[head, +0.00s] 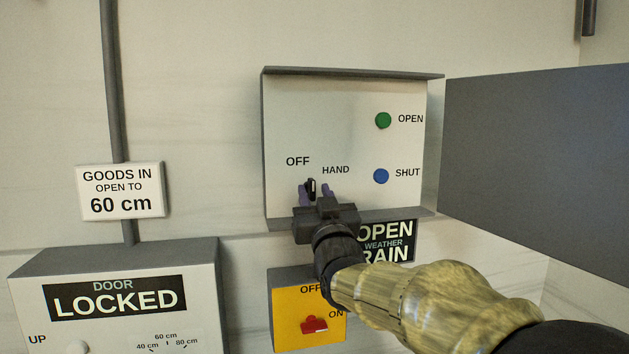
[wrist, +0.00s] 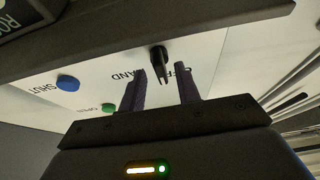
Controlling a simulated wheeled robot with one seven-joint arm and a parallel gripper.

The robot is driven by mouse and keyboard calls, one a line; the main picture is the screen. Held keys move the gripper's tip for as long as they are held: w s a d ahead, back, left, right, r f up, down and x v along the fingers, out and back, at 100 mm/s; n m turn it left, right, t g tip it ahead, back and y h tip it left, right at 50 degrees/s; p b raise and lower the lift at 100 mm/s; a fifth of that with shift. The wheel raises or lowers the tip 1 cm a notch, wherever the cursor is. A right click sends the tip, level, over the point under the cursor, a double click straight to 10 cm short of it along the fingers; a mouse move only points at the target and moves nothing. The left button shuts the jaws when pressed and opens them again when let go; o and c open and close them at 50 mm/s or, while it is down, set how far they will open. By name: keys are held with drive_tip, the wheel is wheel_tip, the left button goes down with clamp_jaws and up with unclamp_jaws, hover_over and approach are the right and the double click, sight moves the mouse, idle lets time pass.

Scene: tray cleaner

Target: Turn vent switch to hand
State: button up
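The vent switch (head: 312,186) is a small black knob low on the white panel (head: 330,115), below the OFF and HAND labels. It also shows in the wrist view (wrist: 160,60), where the picture is turned over. My gripper (head: 315,192) is at the knob with its purple fingers open. In the wrist view my gripper (wrist: 161,75) has one fingertip on each side of the knob, with a gap visible on both sides. The gripper partly hides the knob in the head view, and I cannot tell exactly which label it points to.
A green OPEN button (head: 383,120) and a blue SHUT button (head: 381,176) are on the panel's right. The grey panel door (head: 540,165) stands open to the right. Below are a yellow box (head: 290,320) with a red switch (head: 314,325) and the DOOR LOCKED box (head: 200,270).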

drive_tip(key=shift+w+a+r, duration=0.2)
drive_tip(key=shift+w+a, duration=0.05)
drive_tip(key=shift+w, duration=0.15)
drive_tip(key=shift+c, duration=0.2)
clamp_jaws()
